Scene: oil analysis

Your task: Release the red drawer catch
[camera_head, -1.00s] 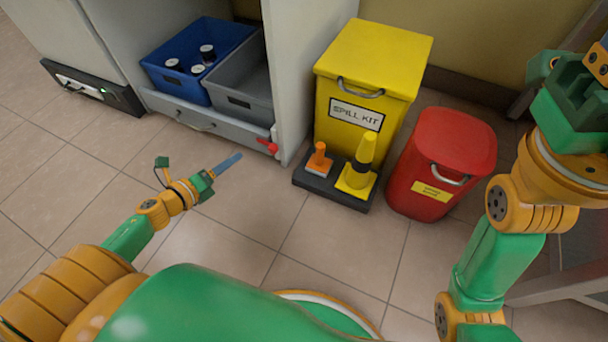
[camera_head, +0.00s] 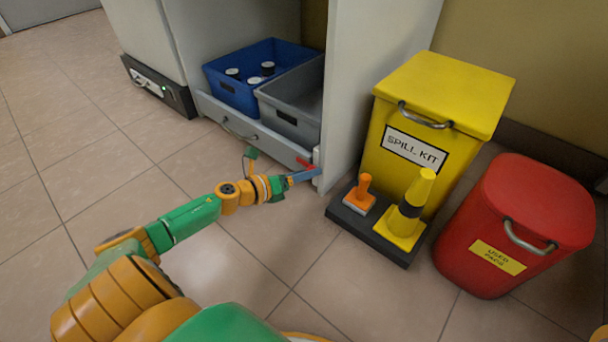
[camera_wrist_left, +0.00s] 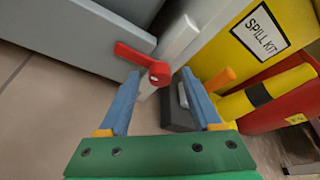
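The red drawer catch (camera_wrist_left: 150,64) is at the right end of the grey drawer front (camera_head: 240,124), by the cabinet's upright post. In the head view the catch (camera_head: 306,163) shows just above my left fingertips. My left gripper (camera_wrist_left: 168,92) is open, its two blue fingers apart, with the catch ahead of and between the fingertips. In the wrist view a clear gap shows between the fingers, and I cannot tell whether either one touches the catch. My right gripper is not in view.
A yellow spill kit bin (camera_head: 440,100), a black base (camera_head: 350,217) with orange and yellow pieces, and a red bin (camera_head: 520,210) stand to the right. The floor in front is clear.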

